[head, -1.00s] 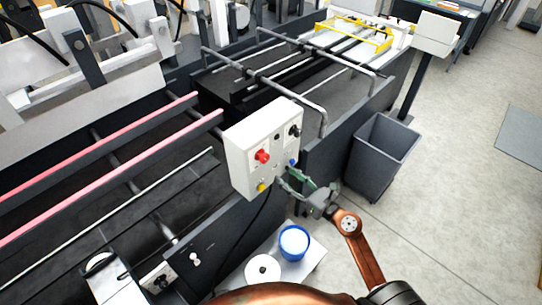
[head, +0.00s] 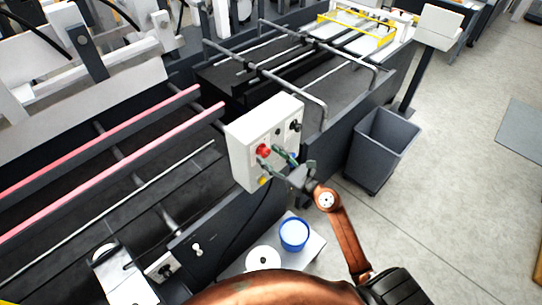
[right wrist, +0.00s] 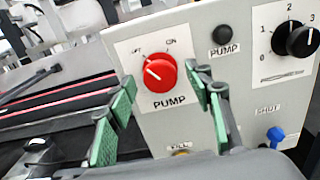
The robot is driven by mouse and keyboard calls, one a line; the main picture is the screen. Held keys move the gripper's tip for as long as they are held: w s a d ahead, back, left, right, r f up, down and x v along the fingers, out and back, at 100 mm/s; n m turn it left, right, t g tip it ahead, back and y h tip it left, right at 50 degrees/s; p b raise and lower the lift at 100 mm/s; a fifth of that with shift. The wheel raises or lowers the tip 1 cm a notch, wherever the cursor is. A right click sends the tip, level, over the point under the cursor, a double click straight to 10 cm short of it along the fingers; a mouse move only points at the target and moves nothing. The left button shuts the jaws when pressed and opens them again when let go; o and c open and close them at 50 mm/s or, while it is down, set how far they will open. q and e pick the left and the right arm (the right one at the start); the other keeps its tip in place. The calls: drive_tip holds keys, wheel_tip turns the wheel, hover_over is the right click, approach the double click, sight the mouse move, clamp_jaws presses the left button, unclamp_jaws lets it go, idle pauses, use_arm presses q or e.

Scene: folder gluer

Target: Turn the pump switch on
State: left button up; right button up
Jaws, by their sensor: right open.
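The pump switch is a red rotary knob (right wrist: 158,73) labelled PUMP, with OFF at upper left and ON at upper right. Its white mark slants toward the OFF side. It sits on a light grey control box (head: 246,168), and the knob also shows in the head view (head: 263,149). My right gripper (right wrist: 163,90) is open and empty. Its green-padded fingers are spread left and right of the knob, slightly low in the wrist view; I cannot tell whether they touch it. The right gripper (head: 272,157) partly covers the box in the head view. My left gripper is out of view.
A black selector dial (right wrist: 297,40), a black PUMP button (right wrist: 222,35) and a blue knob (right wrist: 275,135) share the panel. A blue-rimmed container (head: 294,233) stands below on a light surface. A grey bin (head: 382,145) stands right on open floor.

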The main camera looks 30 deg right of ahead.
drive_tip(key=shift+c, duration=0.7)
drive_tip(key=c, duration=1)
drive_tip(key=m+p, duration=0.2)
drive_tip(key=shift+r+m+p, duration=0.1)
drive_tip(key=shift+m+p, duration=0.3)
drive_tip(key=m+p, duration=0.2)
drive_tip(key=m, duration=0.1)
drive_tip(key=shift+m+p, duration=0.3)
drive_tip(key=shift+p, duration=0.05)
drive_tip(key=m+p, duration=0.3)
drive_tip(key=m, duration=0.1)
drive_tip(key=shift+m+p, duration=0.75)
drive_tip(key=shift+m, duration=0.95)
